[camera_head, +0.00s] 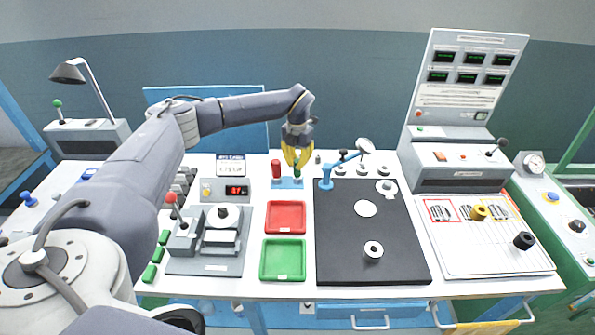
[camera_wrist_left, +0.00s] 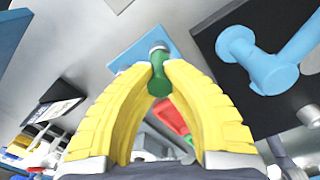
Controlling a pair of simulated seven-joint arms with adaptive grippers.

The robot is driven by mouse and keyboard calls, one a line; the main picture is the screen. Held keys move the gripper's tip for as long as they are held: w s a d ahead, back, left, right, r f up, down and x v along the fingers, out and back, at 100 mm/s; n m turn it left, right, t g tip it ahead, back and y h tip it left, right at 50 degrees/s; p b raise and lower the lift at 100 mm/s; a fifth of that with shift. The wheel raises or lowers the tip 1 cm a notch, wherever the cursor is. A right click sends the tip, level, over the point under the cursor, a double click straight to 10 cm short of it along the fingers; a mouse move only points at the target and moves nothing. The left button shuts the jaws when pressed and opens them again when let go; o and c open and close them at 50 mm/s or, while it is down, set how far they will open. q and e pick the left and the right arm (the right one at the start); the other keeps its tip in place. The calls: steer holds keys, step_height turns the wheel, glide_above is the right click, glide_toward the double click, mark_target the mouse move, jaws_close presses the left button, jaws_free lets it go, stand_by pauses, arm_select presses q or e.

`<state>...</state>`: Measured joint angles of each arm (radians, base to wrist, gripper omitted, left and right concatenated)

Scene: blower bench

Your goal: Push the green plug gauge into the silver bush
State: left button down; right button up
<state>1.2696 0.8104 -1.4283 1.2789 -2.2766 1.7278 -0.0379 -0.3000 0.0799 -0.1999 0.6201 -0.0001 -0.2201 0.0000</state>
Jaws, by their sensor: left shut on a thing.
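The green plug gauge (camera_head: 297,170) is at the right side of a small blue stand (camera_head: 288,184). My left gripper (camera_head: 297,163) points down over it with yellow fingers. In the left wrist view, the fingertips (camera_wrist_left: 159,75) are shut on the green plug gauge (camera_wrist_left: 158,84), with the stand (camera_wrist_left: 140,50) just beyond. I cannot tell whether the gauge is still seated in the stand. A silver ring with a dark bore, seemingly the silver bush (camera_head: 373,250), sits on the black mat (camera_head: 335,262). My right gripper is not in view.
A red gauge (camera_head: 276,169) stands at the stand's left. A blue lamp-like arm (camera_head: 326,180) rises close to its right. Red (camera_head: 286,217) and green (camera_head: 283,260) trays lie in front. A pale disc (camera_head: 366,208) lies on the mat; its front left is clear.

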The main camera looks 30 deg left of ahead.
arm_select(q)
steer(key=shift+r, duration=2.4)
